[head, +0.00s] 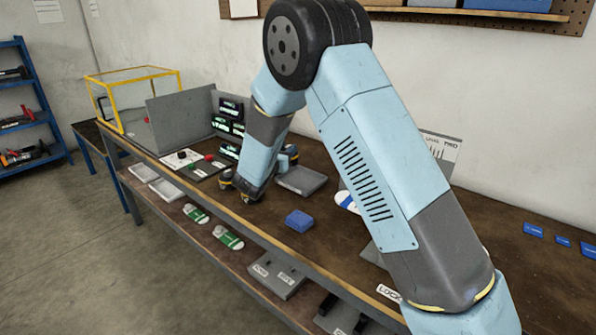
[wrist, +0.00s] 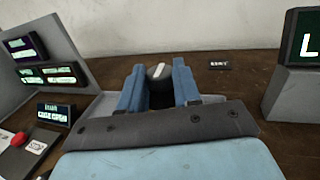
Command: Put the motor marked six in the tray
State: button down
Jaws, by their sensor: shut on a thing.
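In the wrist view my gripper (wrist: 158,84) has its two blue fingers closed around a dark round part (wrist: 158,71) with a pale stripe on top. It looks like a motor, but I cannot read a number on it. Pale grey edges (wrist: 100,106) show beside and below the fingers; I cannot tell whether they belong to the tray. In the head view a shallow grey tray (head: 303,181) lies on the bench, right of my lower arm. My arm hides most of the gripper and the held part there.
Lit green displays (head: 229,128) and a panel with a red button (wrist: 19,139) stand to the left. A blue block (head: 299,221) lies in front of the tray.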

jog(key=d+f, duration=0.1)
jog(key=w+d+f, duration=0.1)
jog(key=f, duration=0.1)
jog(key=w+d+f, duration=0.1)
jog(key=d+f, duration=0.1)
jog(key=shift+w+f, duration=0.2)
jog(key=shift+w, duration=0.05)
jog(key=shift+w+d+f, duration=0.1)
jog(key=shift+d+f, duration=0.1)
jog(key=shift+f, duration=1.55)
jog(key=shift+f, duration=0.1)
jog(key=c, duration=0.8)
grip_release()
jog(key=v, duration=1.2)
